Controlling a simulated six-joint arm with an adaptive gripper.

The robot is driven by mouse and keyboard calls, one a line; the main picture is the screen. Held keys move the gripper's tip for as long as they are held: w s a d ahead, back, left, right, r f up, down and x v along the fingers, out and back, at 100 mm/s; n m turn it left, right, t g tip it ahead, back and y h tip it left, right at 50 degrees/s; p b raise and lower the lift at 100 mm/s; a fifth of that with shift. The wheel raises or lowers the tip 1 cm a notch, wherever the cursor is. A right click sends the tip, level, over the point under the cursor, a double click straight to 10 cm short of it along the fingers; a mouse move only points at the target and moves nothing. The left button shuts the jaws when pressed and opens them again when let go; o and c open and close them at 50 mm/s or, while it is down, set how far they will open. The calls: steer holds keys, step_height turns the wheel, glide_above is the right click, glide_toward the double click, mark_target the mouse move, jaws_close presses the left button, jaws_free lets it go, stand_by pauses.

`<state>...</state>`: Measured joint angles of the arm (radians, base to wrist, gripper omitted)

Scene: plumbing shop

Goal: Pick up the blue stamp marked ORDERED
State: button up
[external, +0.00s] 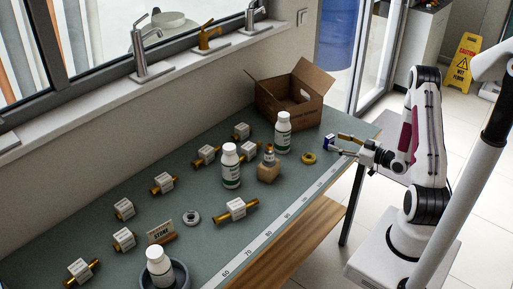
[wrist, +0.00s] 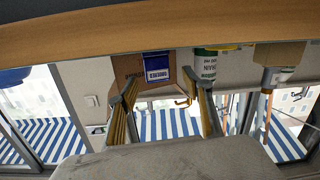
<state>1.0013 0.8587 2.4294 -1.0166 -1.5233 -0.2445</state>
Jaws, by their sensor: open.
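The blue stamp (external: 329,142) stands at the right end of the green table, near its front edge. In the wrist view the blue stamp (wrist: 157,66) shows a white label, with lettering too small to read surely. My gripper (external: 340,145) is open, low over the table's right end, with its fingers pointing left toward the stamp. In the wrist view my gripper (wrist: 165,88) has one finger on each side of the stamp's line. The stamp appears at or just beyond the fingertips; I cannot tell whether either finger touches it.
A yellow ring (external: 309,158) lies left of the stamp. A white bottle (external: 283,132) and an open cardboard box (external: 290,100) stand behind it. A wooden block with a small bottle (external: 269,170) and several brass fittings stand further left. The table edge is close.

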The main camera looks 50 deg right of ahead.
mark_target(332, 140)
steer(key=shift+s+d+f+m+t+h, duration=0.1)
steer(key=shift+s+f+m+t, duration=0.2)
steer(key=shift+s, duration=0.2)
steer(key=shift+s+f+m+t+h, duration=0.15)
steer(key=shift+s+f+m, duration=0.15)
steer(key=shift+s, duration=0.2)
steer(key=shift+s+d+f+m+t+h, duration=0.1)
steer(key=shift+s+f+m+t, duration=0.15)
steer(key=shift+s, duration=0.25)
steer(key=shift+w, duration=1.3)
steer(key=shift+w, duration=0.1)
steer(key=shift+w+r, duration=0.25)
steer(key=shift+w, duration=0.55)
steer(key=shift+w+r, duration=0.25)
steer(key=shift+w, duration=1.45)
steer(key=shift+c, duration=0.3)
steer(key=c, duration=1.2)
